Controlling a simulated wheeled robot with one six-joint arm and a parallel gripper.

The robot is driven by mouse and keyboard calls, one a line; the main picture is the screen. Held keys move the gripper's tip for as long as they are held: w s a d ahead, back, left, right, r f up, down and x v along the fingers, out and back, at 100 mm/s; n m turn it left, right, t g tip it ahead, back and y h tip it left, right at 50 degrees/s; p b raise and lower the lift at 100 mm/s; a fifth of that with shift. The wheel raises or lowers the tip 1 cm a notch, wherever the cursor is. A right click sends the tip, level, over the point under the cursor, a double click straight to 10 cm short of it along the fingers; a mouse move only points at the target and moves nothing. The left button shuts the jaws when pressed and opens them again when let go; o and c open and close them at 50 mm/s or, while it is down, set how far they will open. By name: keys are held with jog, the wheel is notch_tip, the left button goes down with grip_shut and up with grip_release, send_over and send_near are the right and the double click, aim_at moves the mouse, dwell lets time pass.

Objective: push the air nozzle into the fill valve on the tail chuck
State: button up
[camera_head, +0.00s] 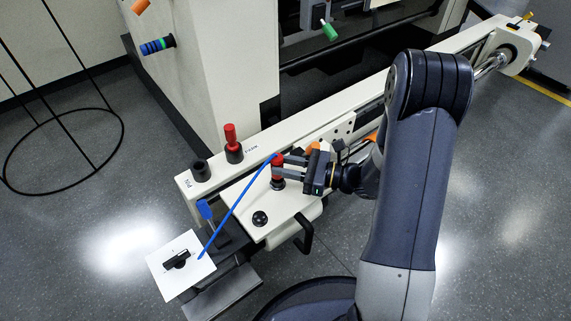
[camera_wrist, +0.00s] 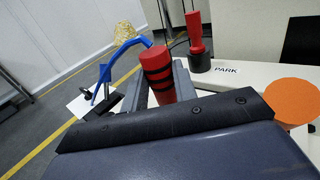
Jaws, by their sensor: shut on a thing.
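The air nozzle (camera_head: 278,159) is a red cylinder with black bands, joined to a blue hose (camera_head: 232,212). It stands about upright over the white panel at the near end of the long beam. My gripper (camera_head: 286,170) reaches in from the right and is shut around it. The wrist view shows the nozzle (camera_wrist: 159,76) between my grey fingers. Whether its lower end sits in a holder is unclear. The tail chuck seems to be the white block (camera_head: 509,47) at the beam's far right end, with a shiny shaft and small brass fittings. I cannot clearly make out the fill valve.
A red-handled pin (camera_head: 231,138) stands in a black holder marked PARK. An empty-looking black socket (camera_head: 200,170) is left of it. A black knob (camera_head: 260,219) and handle (camera_head: 303,233) are on the near panel. A white dial plate (camera_head: 181,265) sits at lower left. The machine stands behind.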

jog(key=shift+f+b, duration=0.45)
jog(key=shift+f, duration=0.25)
jog(key=shift+f, duration=0.15)
jog(key=o, duration=1.1)
jog(key=shift+d, duration=0.1)
jog(key=p+v, duration=0.3)
jog(key=v, duration=0.7)
jog(key=shift+s+d, duration=0.2)
jog(key=shift+d, duration=0.1)
jog(key=shift+a, duration=0.1)
